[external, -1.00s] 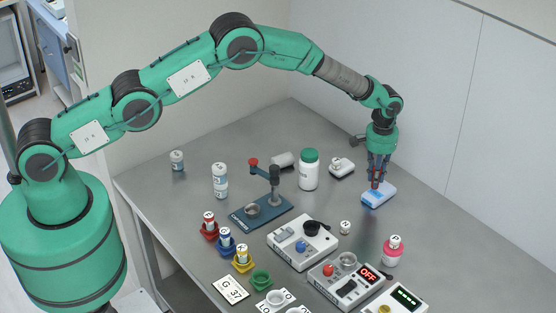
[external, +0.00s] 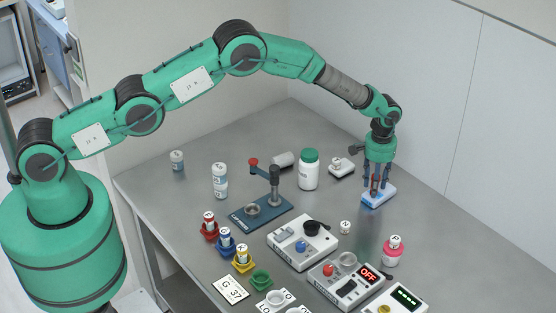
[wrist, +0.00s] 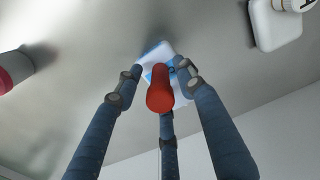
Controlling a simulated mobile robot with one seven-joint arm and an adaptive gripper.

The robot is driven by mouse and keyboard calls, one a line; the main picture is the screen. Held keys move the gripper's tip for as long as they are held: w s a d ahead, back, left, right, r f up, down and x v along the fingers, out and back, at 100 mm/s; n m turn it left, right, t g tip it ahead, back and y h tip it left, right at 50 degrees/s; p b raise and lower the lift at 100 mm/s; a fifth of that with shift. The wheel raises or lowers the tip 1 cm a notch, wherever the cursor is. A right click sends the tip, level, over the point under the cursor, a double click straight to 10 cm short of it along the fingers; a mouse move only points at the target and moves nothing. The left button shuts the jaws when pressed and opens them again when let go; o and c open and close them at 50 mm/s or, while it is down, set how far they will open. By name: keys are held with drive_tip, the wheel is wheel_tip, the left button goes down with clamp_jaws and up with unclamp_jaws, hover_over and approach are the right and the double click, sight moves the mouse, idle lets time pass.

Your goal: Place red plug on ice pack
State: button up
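The ice pack (external: 378,196) is a small white and blue block lying flat near the table's right side. In the wrist view the ice pack (wrist: 153,57) shows behind the plug. The red plug (external: 376,182) appears upright on the ice pack, between my fingers. In the wrist view the red plug (wrist: 160,92) has visible gaps to the fingers at its sides. My gripper (external: 378,184) is open around the plug, with its fingertips close above the pack. The plug's lower end is hidden, so its contact with the pack is not fully clear.
A white device (external: 341,168) lies just left of the ice pack, and a green-capped bottle (external: 308,172) stands farther left. The wall (external: 450,110) rises behind the gripper.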

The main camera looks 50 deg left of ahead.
drive_tip(key=shift+r, duration=0.1)
drive_tip(key=shift+r, duration=6.05)
